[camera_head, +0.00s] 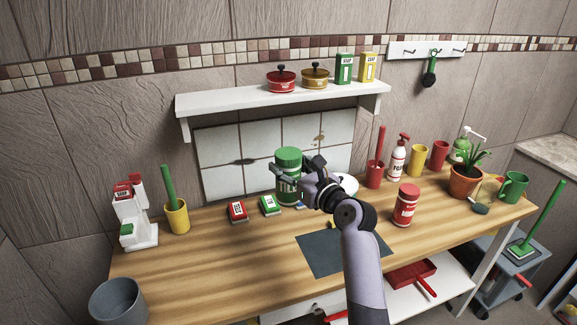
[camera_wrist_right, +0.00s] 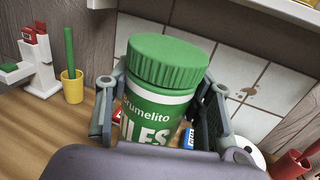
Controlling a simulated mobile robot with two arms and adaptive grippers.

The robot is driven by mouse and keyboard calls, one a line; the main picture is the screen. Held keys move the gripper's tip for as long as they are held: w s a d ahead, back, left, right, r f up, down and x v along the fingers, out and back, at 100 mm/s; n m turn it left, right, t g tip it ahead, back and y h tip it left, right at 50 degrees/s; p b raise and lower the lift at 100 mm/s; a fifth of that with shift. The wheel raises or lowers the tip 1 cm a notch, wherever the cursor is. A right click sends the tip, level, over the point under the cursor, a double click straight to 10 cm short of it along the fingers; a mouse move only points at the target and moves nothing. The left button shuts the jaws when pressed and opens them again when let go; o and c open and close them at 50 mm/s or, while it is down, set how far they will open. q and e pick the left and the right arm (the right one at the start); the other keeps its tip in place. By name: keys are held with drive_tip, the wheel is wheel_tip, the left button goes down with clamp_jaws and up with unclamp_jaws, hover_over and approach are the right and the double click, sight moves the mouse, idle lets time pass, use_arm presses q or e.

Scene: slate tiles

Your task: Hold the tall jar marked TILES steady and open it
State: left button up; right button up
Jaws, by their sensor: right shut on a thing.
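The tall green jar marked TILES (camera_head: 288,190) stands upright near the back of the wooden worktop, its green ribbed lid (camera_head: 288,155) on. In the right wrist view the lid (camera_wrist_right: 168,62) sits on the jar body (camera_wrist_right: 150,108), whose label reads "Brumelito" and part of TILES. My right gripper (camera_head: 298,170) is shut on the jar body below the lid, a finger on each side in the right wrist view. The jar's base is partly hidden, so I cannot tell whether it touches the worktop. My left gripper is not in view.
Red (camera_head: 237,211) and green (camera_head: 270,205) boxes lie left of the jar. A red jar (camera_head: 405,205) stands to the right, near a dark mat (camera_head: 325,258). A white shelf (camera_head: 225,102) hangs above. The worktop's left front is mostly clear beside a grey bucket (camera_head: 118,305).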

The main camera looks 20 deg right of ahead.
sight(284, 195)
clamp_jaws()
drive_tip(key=shift+h, duration=0.5)
drive_tip(key=s+f, duration=0.4)
drive_tip(key=s+a+f, duration=0.1)
drive_tip(key=s+f, duration=0.1)
drive_tip(key=shift+s+f, duration=0.1)
drive_tip(key=shift+f, duration=0.3)
drive_tip(key=s+f+m+h, duration=0.1)
drive_tip(key=s+f+h, duration=0.1)
drive_tip(key=s, duration=1)
drive_tip(key=s+f+m+h, duration=0.2)
drive_tip(key=s, duration=1)
drive_tip(key=shift+s+f+m+t+h, duration=0.2)
drive_tip(key=shift+s+m+t+h, duration=0.1)
drive_tip(key=shift+s+t, duration=0.1)
